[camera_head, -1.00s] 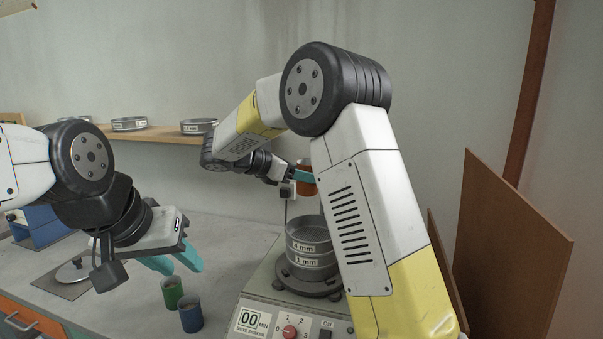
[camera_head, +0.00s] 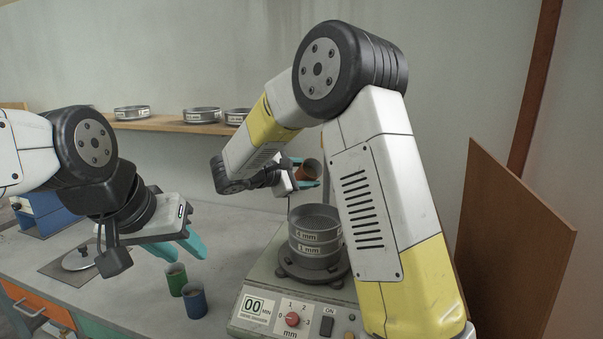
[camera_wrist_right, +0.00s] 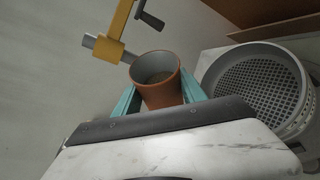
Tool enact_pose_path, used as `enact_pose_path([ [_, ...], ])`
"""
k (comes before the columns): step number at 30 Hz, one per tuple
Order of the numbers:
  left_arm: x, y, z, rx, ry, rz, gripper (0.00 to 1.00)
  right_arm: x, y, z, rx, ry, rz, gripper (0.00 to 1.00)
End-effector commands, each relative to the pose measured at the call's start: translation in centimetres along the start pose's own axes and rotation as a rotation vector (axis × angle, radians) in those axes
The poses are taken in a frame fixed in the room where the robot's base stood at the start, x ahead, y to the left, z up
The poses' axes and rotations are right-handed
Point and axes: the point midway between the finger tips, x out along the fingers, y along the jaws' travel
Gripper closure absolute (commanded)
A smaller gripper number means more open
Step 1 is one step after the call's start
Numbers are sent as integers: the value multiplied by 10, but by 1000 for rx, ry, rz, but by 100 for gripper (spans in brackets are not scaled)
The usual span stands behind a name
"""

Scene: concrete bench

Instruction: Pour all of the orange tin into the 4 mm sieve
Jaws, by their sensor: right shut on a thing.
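My right gripper (camera_head: 306,170) is shut on the orange tin (camera_head: 310,171) and holds it above the sieve stack, near its back. In the right wrist view the orange tin (camera_wrist_right: 158,82) sits between the teal fingers, with grey-brown contents low inside; the head view shows it tilted. The 4 mm sieve (camera_head: 315,222) is the top one of the stack on the shaker. In the right wrist view its perforated mesh (camera_wrist_right: 262,88) looks bare, to the right of the tin. My left gripper (camera_head: 180,249) is open and empty above the bench, behind the green and blue tins.
A green tin (camera_head: 176,279) and a blue tin (camera_head: 194,301) stand left of the sieve shaker (camera_head: 262,310). The 1 mm sieve (camera_head: 314,246) is under the top one. Several sieves line the wall shelf (camera_head: 165,127). A lid (camera_head: 78,259) lies at the left.

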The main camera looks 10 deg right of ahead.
Motion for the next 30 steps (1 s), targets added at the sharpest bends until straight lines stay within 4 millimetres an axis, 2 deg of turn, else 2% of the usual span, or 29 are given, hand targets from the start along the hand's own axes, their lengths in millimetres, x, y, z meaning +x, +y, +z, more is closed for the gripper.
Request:
enact_pose_path([
  [19, 0, 0, 0, 0, 0, 0, 64, 5, -24, -14, 648, -1, 272, 100],
  [30, 0, 0, 0, 0, 0, 0, 64, -1, -28, 2, 1061, -1, 441, 100],
])
